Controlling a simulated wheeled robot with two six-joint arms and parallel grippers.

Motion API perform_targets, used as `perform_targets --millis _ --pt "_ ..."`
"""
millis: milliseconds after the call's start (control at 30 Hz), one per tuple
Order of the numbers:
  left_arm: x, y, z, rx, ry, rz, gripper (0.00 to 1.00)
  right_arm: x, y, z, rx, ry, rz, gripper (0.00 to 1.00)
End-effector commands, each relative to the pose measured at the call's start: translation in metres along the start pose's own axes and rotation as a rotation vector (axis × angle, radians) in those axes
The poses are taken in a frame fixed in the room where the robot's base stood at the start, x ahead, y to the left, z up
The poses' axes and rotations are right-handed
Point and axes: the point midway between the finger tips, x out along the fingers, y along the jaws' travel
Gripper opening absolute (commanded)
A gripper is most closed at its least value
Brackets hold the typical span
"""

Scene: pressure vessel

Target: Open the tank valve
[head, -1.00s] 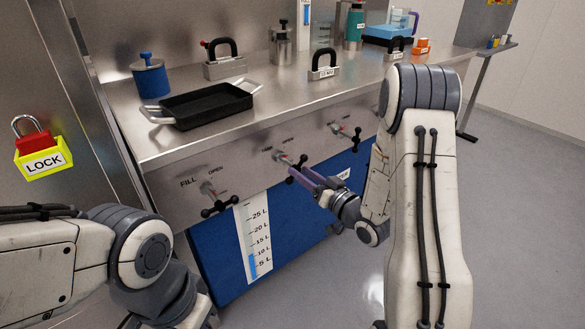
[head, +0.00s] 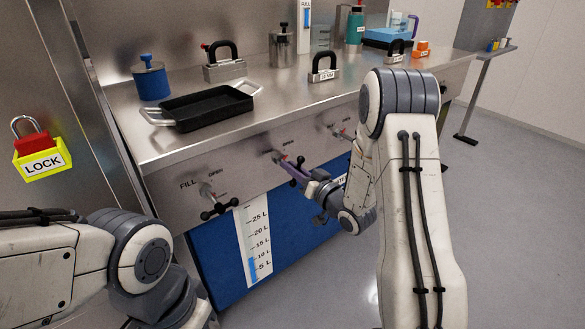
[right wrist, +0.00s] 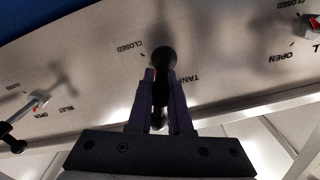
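The tank valve (head: 279,156) is the middle valve on the grey front panel, with a short bar handle ending in black ball knobs. The right wrist view shows its black knob (right wrist: 163,59) just beyond my fingertips, with "TANK" and "CLOSED" printed upside down beside it. My right gripper (head: 297,172) is at this handle. In the right wrist view its purple fingers (right wrist: 161,82) lie on both sides of the bar, with no clear gap. The valve's stem is mostly hidden by the handle and fingers. My left gripper is out of view; only its arm shows at lower left.
The fill valve (head: 212,196) is left of the tank valve, and another valve (head: 343,131) is to its right. A black tray (head: 205,108) and a blue canister (head: 151,80) stand on the counter (head: 290,103) above. A yellow lock box (head: 42,163) hangs at left.

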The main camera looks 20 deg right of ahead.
Motion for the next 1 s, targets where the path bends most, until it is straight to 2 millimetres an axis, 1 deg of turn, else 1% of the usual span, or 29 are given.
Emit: perform_targets --millis 167,367,567,1000 --pt "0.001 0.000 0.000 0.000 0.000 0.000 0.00 -0.001 0.001 0.001 -0.007 0.000 0.003 0.00" --pt "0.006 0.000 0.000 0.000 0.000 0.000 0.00 -0.001 0.002 0.002 -0.064 -0.001 0.004 0.00" --pt "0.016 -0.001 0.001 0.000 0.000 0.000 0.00 -0.001 0.002 0.002 -0.193 0.001 0.004 0.00" --pt "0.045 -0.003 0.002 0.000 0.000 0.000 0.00 -0.001 0.002 0.003 -0.555 0.000 0.006 0.00"
